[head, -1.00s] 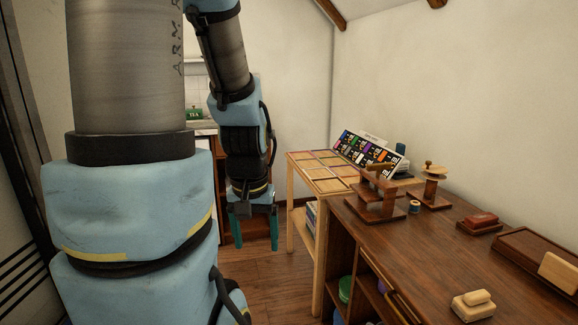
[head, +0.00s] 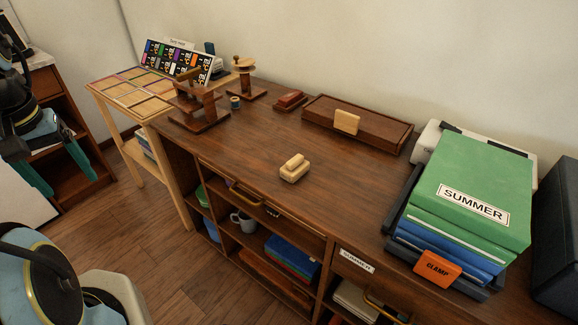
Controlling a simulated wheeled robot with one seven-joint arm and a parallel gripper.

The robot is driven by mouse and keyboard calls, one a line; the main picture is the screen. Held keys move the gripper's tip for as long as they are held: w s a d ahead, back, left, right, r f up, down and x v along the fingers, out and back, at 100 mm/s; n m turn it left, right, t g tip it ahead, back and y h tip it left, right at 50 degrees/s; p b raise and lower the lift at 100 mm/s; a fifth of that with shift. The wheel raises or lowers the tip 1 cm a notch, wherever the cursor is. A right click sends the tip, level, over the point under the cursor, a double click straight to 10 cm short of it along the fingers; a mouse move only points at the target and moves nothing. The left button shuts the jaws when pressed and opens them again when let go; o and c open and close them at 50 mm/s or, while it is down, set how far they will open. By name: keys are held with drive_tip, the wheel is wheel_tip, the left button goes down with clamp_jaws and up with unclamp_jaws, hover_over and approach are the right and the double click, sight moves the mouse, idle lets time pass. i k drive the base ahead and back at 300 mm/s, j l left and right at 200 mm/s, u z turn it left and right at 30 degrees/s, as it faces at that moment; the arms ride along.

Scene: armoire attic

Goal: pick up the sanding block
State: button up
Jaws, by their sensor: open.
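A pale wooden block (head: 294,168) with a smaller raised piece on top sits on the dark wooden desk (head: 225,150), near its front edge, in the head view. It looks like the sanding block, though I cannot see its underside. My gripper (head: 68,181) is at the far left of the head view, off the desk and over the floor side. Its two teal fingers are spread apart and point down, with nothing between them. It is well away from the block.
A red block on a dark base (head: 290,100) and a long wooden box (head: 358,124) with a pale tab lie behind. Wooden stands (head: 198,110) are at the left end. Green and blue binders (head: 470,195) fill a tray at right. Desk around the pale block is clear.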

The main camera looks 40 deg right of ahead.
sight(294, 170)
drive_tip(key=z, duration=1.2)
